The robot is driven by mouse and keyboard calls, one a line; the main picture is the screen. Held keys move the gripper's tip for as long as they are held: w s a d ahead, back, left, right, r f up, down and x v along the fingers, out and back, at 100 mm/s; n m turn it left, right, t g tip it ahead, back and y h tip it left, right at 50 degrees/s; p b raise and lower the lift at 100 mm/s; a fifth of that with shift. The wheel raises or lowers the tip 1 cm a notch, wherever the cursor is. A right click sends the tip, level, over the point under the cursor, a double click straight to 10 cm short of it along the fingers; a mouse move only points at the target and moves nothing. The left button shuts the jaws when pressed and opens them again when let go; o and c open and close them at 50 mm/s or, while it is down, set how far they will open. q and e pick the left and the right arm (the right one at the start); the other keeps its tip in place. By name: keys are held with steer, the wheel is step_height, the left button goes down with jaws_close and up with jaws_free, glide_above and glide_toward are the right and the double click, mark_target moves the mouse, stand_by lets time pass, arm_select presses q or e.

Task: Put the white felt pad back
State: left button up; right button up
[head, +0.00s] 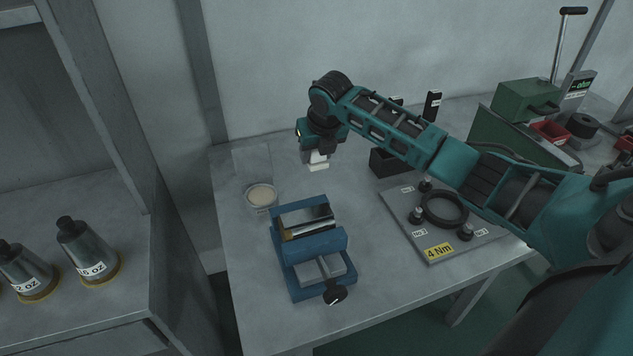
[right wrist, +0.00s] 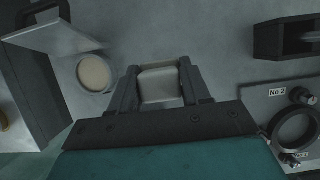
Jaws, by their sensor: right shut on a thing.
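The white felt pad (head: 318,166) is a small pale block under my right gripper (head: 317,154), which is shut on it and holds it over the back of the grey bench. I cannot tell the height of the gap beneath it. In the right wrist view the pad (right wrist: 160,85) fills the space between the two fingers of my right gripper (right wrist: 160,78). My left gripper is not in view.
A round dish with cream contents (head: 261,195) stands to the left. A blue vise (head: 310,262) sits in front, a dark box (head: 387,162) and a grey plate with a black ring (head: 443,208) to the right. The bench (head: 235,290) is clear at front left.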

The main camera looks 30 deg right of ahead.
mark_target(324, 157)
step_height(324, 157, down, 9)
steer(key=shift+f+b, duration=0.1)
steer(key=shift+b, duration=0.35)
steer(key=o, duration=1)
steer(key=p+v, duration=0.1)
steer(key=v, duration=1)
steer(key=shift+d, duration=0.1)
steer(key=shift+s+r, duration=0.2)
steer(key=shift+r, duration=0.35)
steer(key=shift+s, duration=0.1)
